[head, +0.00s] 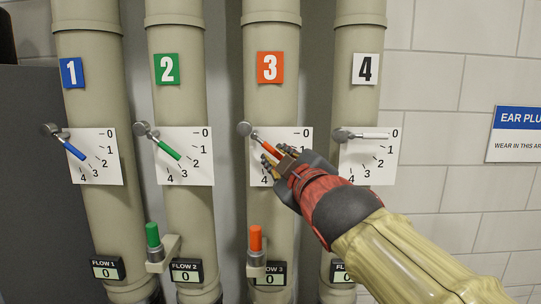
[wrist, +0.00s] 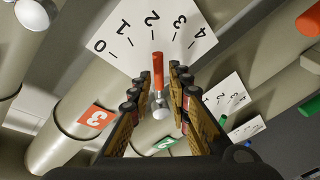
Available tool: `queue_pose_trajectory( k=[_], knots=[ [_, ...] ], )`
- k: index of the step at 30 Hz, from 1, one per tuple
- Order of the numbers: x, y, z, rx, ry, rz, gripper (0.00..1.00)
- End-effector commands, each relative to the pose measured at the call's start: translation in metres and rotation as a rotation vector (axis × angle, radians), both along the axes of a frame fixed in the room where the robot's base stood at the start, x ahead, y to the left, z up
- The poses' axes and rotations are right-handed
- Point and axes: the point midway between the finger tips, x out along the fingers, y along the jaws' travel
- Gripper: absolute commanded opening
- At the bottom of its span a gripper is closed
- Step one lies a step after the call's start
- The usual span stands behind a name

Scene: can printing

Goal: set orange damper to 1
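The orange damper lever (head: 269,147) sits on the white dial card (head: 252,165) of pipe 3, with its round metal pivot (head: 245,129) at the card's upper left. It slants down and right, and my gripper partly hides it and the card in the head view. In the wrist view the orange lever (wrist: 158,70) lines up roughly with the 2 on its card (wrist: 120,45). My gripper (head: 272,160) is open in front of the card. In the wrist view its fingers (wrist: 157,88) stand on either side of the lever, with visible gaps. I cannot tell how deep the lever lies between them.
The blue lever (head: 76,152) and green lever (head: 169,153) are on pipes to the left. The pipe 4 white lever (head: 372,136) is close to my arm and points at 0. A green-topped valve (head: 153,235) and an orange-topped valve (head: 255,238) stick out below.

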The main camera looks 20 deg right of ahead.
Motion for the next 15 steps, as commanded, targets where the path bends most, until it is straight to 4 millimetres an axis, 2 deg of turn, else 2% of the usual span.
queue_pose_trajectory(
  k=[1,6,15],
  knots=[
    [0.009,0.0,-0.002,0.001,0.002,-0.001,0.19],
    [0.031,-0.001,-0.001,0.001,0.001,0.0,0.19],
    [0.044,-0.001,0.0,0.002,0.001,-0.001,0.19]
  ],
)
